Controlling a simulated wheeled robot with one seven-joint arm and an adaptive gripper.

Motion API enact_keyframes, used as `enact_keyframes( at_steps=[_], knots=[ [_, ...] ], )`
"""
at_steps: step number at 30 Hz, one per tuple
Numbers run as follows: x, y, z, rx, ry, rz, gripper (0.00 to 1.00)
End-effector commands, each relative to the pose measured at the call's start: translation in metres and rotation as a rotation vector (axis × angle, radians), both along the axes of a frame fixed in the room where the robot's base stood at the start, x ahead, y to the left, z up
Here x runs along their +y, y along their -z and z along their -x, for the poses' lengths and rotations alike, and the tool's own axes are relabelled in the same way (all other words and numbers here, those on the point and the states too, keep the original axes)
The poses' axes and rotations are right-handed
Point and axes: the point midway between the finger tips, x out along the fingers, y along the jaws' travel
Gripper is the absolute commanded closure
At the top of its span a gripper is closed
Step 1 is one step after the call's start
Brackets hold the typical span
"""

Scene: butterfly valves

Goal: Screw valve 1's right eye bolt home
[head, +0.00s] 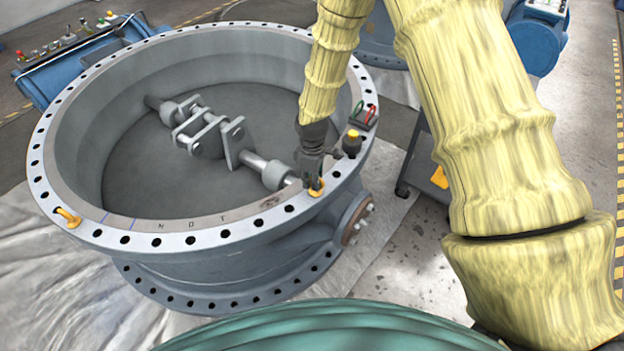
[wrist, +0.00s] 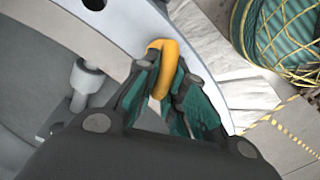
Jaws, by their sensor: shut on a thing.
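Valve 1 (head: 190,240) is a large grey ring with a flange full of bolt holes, lying flat in the head view. The right eye bolt (head: 316,187) is yellow and stands at the flange's front right. In the wrist view the eye bolt (wrist: 163,58) shows as a yellow ring between the fingers. My gripper (head: 314,180) points down at it and is shut on it; the gripper (wrist: 165,85) also shows in the wrist view. The bolt's shank and its seat in the flange are hidden. Another yellow eye bolt (head: 68,217) stands at the flange's left.
A black fitting with a yellow top (head: 352,142) and red and green shackles (head: 364,113) sit on the flange close behind my gripper. A shaft with brackets (head: 210,140) crosses inside the ring. A blue actuator (head: 70,70) is at the back left.

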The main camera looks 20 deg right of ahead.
Motion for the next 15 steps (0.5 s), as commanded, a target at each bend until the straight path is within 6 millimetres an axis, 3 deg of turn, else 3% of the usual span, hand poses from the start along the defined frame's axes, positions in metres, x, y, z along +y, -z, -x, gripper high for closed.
enact_keyframes(
  at_steps=[15],
  knots=[
    [-0.0030,-0.0005,-0.0041,-0.001,0.488,0.000,1.00]
  ],
)
